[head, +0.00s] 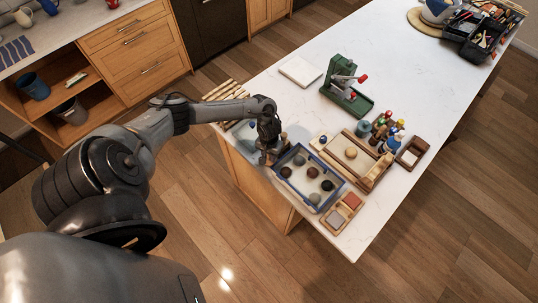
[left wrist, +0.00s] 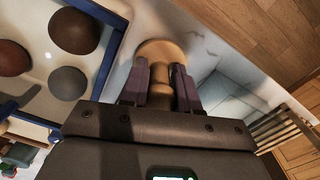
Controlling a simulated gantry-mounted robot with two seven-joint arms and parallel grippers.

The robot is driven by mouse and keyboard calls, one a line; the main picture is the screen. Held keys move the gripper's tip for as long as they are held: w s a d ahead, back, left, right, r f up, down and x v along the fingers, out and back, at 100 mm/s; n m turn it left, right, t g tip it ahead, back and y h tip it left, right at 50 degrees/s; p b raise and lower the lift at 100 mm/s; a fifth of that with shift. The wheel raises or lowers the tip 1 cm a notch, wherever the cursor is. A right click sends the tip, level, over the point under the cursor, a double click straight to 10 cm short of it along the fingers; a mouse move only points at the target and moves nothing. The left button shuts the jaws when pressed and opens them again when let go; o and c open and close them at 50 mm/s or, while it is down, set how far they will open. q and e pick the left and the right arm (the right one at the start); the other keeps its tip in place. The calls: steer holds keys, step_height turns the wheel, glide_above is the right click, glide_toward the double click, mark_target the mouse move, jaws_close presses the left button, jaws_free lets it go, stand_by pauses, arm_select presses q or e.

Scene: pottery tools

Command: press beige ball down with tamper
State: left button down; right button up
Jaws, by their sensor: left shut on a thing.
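A pale beige ball (head: 351,153) sits on the light board of a wooden-framed tray (head: 376,178) to the right of the blue tray in the head view. My left gripper (head: 270,152) is at the left side of the blue tray, near the counter's edge. In the left wrist view its fingers (left wrist: 160,88) are shut on the neck of a wooden tamper (left wrist: 160,50), whose round end shows beyond the fingertips. The tamper is mostly hidden by the gripper in the head view. My right gripper is out of view.
A blue-rimmed tray (head: 333,204) holds several dark and grey balls. A small tray with red and grey blocks (head: 350,201), colourful figures (head: 383,125), a green press (head: 345,95) and a white tile (head: 300,71) stand around.

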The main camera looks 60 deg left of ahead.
arm_select(q)
steer(key=shift+f, duration=0.35)
stand_by(0.7)
steer(key=c, duration=0.8)
jaws_free()
steer(key=shift+o, duration=0.2)
